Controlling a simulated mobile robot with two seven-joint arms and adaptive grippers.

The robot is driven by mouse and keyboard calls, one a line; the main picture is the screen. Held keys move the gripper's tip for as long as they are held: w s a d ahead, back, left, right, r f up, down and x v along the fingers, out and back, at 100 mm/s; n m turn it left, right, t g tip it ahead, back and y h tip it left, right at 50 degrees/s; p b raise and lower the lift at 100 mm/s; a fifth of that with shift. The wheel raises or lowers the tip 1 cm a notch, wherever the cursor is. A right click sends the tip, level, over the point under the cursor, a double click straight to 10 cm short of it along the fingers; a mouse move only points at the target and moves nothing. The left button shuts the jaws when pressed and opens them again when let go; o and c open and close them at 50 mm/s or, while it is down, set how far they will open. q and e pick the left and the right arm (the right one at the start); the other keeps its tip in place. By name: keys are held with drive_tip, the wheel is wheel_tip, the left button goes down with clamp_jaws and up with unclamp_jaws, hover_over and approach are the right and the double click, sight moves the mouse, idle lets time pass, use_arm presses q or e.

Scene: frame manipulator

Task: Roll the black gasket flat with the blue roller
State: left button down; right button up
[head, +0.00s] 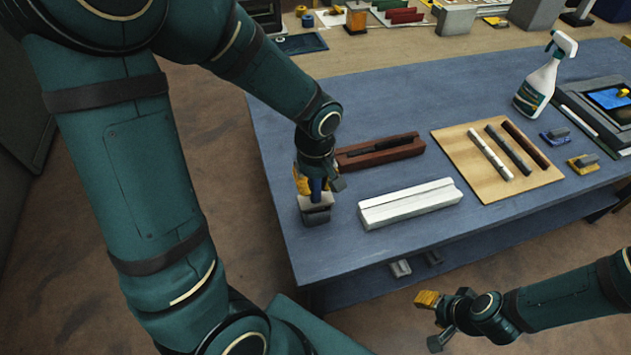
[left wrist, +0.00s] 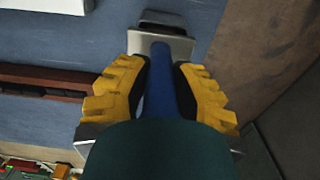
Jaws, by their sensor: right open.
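The black gasket (head: 398,143) is a dark strip lying along the red-brown grooved block (head: 354,162); part of this block also shows at the left of the left wrist view (left wrist: 25,75). My left gripper (head: 314,188) points down at the table's left edge, left of that block. Its yellow fingers are closed around the upright blue handle of the roller (left wrist: 162,85). A grey metal piece (head: 316,214) is at the handle's lower end; I cannot tell whether it is a stand or the roller's head. My right gripper (head: 432,318) is open and empty, off the table's front edge.
A white grooved block (head: 410,204) lies in front of the red-brown one. A wooden board (head: 462,150) with three strips, a spray bottle (head: 540,83) and small blue and yellow clamps are to the right. The blue table (head: 350,100) is clear behind the blocks.

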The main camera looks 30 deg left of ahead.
use_arm(q)
drive_tip(key=shift+r, duration=0.2)
idle(0.5)
drive_tip(key=shift+r+p, duration=0.3)
drive_tip(key=shift+r, duration=0.2)
idle(0.3)
drive_tip(key=shift+r+p, duration=2.3)
drive_tip(key=shift+r, duration=0.65)
drive_tip(key=shift+s+f, duration=0.1)
